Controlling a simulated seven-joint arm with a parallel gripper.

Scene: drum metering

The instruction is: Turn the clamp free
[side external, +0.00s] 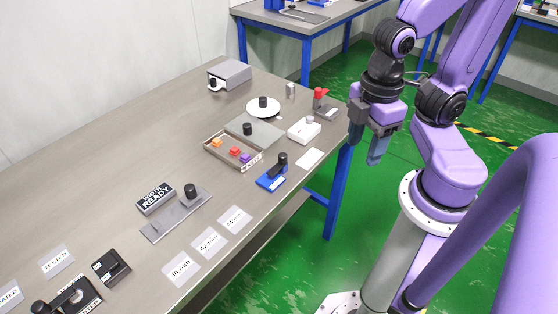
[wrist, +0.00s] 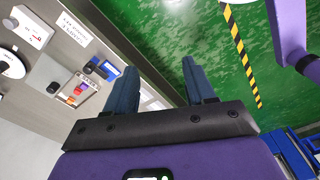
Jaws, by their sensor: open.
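Two lever-like fixtures stand along the table's right edge in the side external view, and I cannot tell for certain which is the clamp. One has a red handle (side external: 319,94) on a grey base. My gripper (side external: 365,142) hangs off the table's right edge, above the green floor, apart from both. In the wrist view my gripper (wrist: 160,68) has its two blue-grey fingers wide apart with nothing between them. A small red part (wrist: 78,90) shows left of the fingers there.
A white box (side external: 303,131), a white disc (side external: 263,110) and a tray (side external: 224,154) of coloured blocks stand near the fixtures. A READY sign (side external: 156,199) and a grey slide plate (side external: 170,218) lie nearer. The table's left side is mostly bare.

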